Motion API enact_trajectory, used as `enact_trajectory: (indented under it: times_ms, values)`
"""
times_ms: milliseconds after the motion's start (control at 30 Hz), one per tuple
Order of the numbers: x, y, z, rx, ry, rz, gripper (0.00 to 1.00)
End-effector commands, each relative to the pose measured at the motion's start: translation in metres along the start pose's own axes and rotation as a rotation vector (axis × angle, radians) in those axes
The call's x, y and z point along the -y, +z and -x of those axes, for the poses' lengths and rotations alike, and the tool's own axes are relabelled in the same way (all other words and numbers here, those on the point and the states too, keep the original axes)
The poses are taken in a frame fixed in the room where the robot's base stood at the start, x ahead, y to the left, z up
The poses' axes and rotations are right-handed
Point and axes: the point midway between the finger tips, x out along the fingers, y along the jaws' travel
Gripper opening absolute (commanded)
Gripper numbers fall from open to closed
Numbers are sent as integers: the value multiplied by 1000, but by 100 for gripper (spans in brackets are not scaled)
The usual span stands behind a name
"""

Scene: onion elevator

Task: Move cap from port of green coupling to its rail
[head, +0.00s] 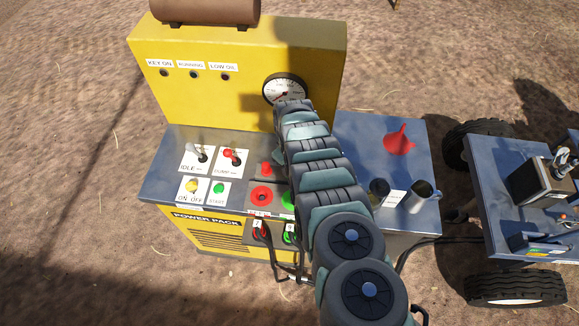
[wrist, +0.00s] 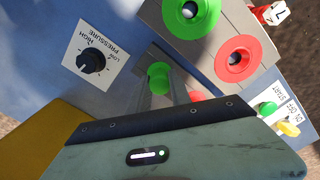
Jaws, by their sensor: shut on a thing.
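In the wrist view, my gripper (wrist: 160,82) is shut on the green cap (wrist: 158,77), which sits between its two fingers. The green coupling (wrist: 190,12) is at the top, a green ring with its port open and uncovered. The cap is apart from the port, near the grey panel at the level of the red cap (wrist: 195,96). I cannot tell whether the green cap touches its rail. In the head view, the green coupling (head: 288,200) is partly hidden by my arm, and my gripper and the green cap are hidden behind it.
A red coupling (head: 262,196) sits left of the green one, with the red cap (head: 266,169) above it. Switches and buttons stand to the left. A pressure knob (wrist: 91,61) is close by. A red funnel (head: 398,141) and metal mug (head: 422,197) stand at the right.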

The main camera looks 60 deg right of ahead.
Motion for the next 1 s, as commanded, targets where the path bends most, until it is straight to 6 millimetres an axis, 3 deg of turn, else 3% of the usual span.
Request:
enact_trajectory:
  times_ms: [333, 367, 400, 633, 833, 1000]
  values:
    - [0, 0, 0, 0, 0, 0, 0]
    - [0, 0, 0, 0, 0, 0, 26]
    - [0, 0, 0, 0, 0, 0, 29]
    - [0, 0, 0, 0, 0, 0, 48]
    - [0, 0, 0, 0, 0, 0, 50]
    - [0, 0, 0, 0, 0, 0, 64]
